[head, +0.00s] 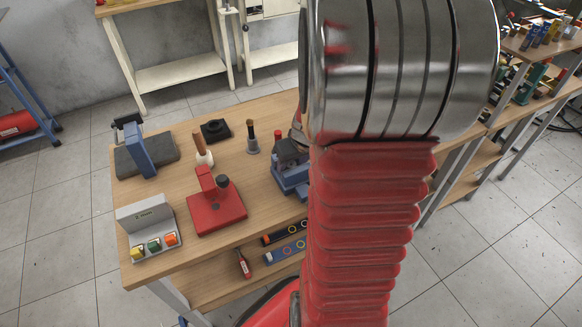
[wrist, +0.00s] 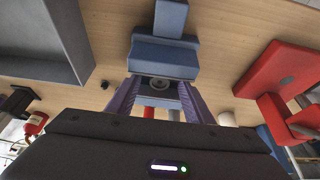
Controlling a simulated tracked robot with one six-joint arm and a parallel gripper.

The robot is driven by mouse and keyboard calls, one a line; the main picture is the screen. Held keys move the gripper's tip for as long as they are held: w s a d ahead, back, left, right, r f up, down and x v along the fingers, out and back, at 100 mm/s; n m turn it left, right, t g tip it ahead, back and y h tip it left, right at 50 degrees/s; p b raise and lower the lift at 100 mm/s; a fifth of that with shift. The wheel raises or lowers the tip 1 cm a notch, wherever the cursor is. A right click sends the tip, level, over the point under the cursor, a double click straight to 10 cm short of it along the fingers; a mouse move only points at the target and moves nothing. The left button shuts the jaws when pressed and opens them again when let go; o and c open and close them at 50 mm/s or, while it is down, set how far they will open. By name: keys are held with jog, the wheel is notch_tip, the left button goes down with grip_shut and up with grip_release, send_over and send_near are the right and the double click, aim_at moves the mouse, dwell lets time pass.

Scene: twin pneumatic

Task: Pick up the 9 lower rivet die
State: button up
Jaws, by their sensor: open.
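My gripper (wrist: 160,82) is open in the wrist view, its two purple fingers pointing at a blue block-like device (wrist: 165,52). A small grey round part with a dark centre (wrist: 158,84) shows between the fingertips, against the blue device. It may be the 9 lower rivet die, but I cannot tell for sure. I cannot tell whether a finger touches it. In the head view the blue device (head: 290,178) stands on the wooden bench beside my arm. My arm hides the gripper there.
A red press-like tool (head: 216,208) stands on the bench; a red device also shows at right in the wrist view (wrist: 270,85). A grey box with coloured buttons (head: 149,228), a black block (head: 215,130) and a brush (head: 252,143) stand nearby. The bench's back left is partly clear.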

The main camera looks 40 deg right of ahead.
dwell(0.3)
grip_shut()
dwell(0.5)
